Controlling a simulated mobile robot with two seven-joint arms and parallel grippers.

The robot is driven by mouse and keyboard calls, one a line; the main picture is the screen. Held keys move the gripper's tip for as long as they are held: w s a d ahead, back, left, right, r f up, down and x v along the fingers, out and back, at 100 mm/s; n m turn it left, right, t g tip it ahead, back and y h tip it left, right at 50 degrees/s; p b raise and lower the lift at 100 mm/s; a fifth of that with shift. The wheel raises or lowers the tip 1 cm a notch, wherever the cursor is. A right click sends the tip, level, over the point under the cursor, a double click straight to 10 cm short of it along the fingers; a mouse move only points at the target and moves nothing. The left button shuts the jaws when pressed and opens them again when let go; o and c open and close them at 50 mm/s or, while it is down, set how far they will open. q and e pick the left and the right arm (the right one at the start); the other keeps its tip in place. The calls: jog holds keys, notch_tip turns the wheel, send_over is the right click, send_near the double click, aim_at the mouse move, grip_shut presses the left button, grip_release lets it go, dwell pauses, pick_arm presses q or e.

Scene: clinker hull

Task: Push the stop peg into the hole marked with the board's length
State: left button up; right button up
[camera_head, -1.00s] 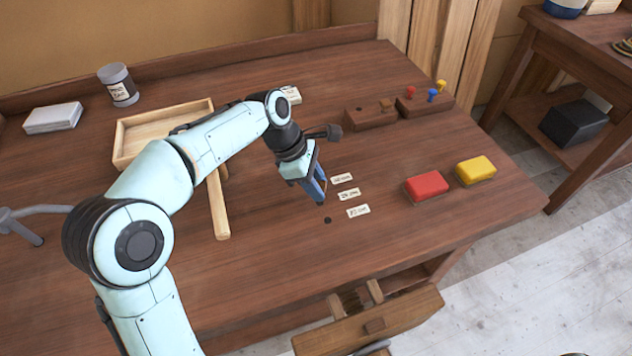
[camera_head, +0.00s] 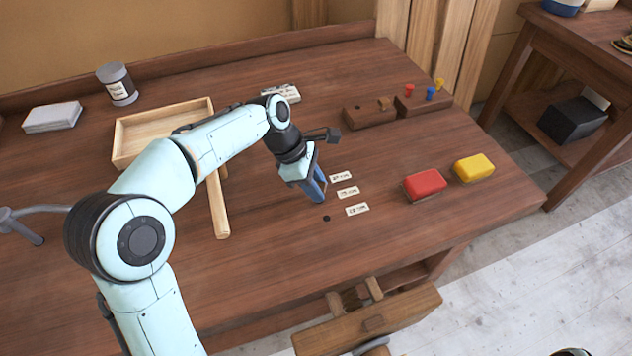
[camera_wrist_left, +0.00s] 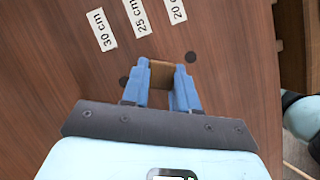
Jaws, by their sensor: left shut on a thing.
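My left gripper (camera_head: 318,190) points down at the bench top beside a row of length labels. In the left wrist view its blue fingers (camera_wrist_left: 160,88) are shut on a brown stop peg (camera_wrist_left: 160,74). The labels read 30 cm (camera_wrist_left: 102,30), 25 cm (camera_wrist_left: 138,17) and 20 cm (camera_wrist_left: 175,10). One dark hole (camera_wrist_left: 191,57) shows right of the peg, on the 20 cm side. Another hole (camera_wrist_left: 123,81) shows to its left, on the 30 cm side. The peg and fingers cover the spot between, in line with the 25 cm label. The peg's lower end is hidden.
A red block (camera_head: 425,184) and a yellow block (camera_head: 474,167) lie right of the labels. Wooden blocks with coloured pegs (camera_head: 424,104) stand behind. A shallow wooden tray (camera_head: 140,120) and a tin (camera_head: 117,84) are at the back left.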

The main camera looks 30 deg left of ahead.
pick_arm(q)
jog(key=shift+f+b, duration=0.3)
jog(key=shift+f, duration=0.45)
pick_arm(e)
jog(key=shift+f, duration=0.3)
jog(key=shift+s, duration=0.1)
pick_arm(q)
jog(key=o, duration=1.1)
notch_tip(320, 180, up, 8)
jog(key=p, duration=0.7)
jog(key=shift+r, duration=0.15)
pick_arm(e)
jog(key=w+r, duration=0.3)
jog(key=r, duration=0.4)
jog(key=shift+r, duration=0.35)
